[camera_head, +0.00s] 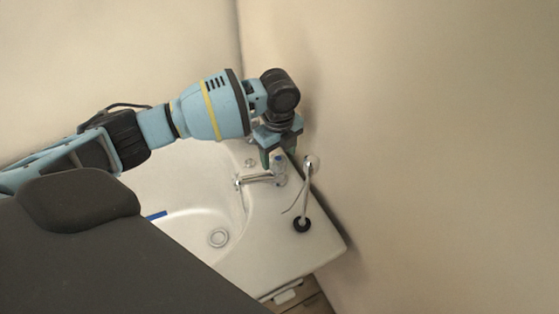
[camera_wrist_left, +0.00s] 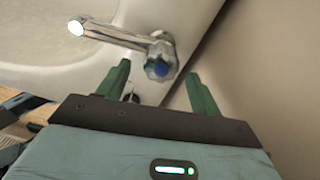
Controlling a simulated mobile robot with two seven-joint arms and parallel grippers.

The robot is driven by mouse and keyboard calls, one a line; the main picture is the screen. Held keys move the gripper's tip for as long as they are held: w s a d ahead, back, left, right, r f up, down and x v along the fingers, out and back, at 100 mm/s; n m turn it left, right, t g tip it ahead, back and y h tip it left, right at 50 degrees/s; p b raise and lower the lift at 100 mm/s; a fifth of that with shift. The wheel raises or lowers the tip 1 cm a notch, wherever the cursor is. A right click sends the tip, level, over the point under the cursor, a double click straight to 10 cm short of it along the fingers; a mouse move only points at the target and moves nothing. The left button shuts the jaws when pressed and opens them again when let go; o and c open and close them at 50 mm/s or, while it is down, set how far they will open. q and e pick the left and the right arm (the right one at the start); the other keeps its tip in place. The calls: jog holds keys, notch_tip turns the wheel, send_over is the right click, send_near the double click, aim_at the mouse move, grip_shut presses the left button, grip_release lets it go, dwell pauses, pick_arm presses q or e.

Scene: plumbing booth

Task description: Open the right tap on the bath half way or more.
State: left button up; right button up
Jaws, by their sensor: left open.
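The white bath (camera_head: 185,185) stands in a corner against the wall. A chrome tap (camera_head: 256,179) with a handle (camera_head: 280,169) sits near its right end. In the left wrist view, the tap's spout (camera_wrist_left: 112,35) points left and its faceted handle (camera_wrist_left: 160,60) has a blue cap. My left gripper (camera_head: 279,158) is open and points down over the handle. In the left wrist view, its green fingers (camera_wrist_left: 158,70) lie on either side of the handle, with gaps visible. I cannot tell how deep they reach around it. My right gripper is out of view.
The wall (camera_head: 430,150) is close on the right.

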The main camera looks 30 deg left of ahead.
pick_arm(q)
jog(key=shift+f, duration=1.45)
jog(key=shift+c, duration=0.2)
jog(key=c, duration=1)
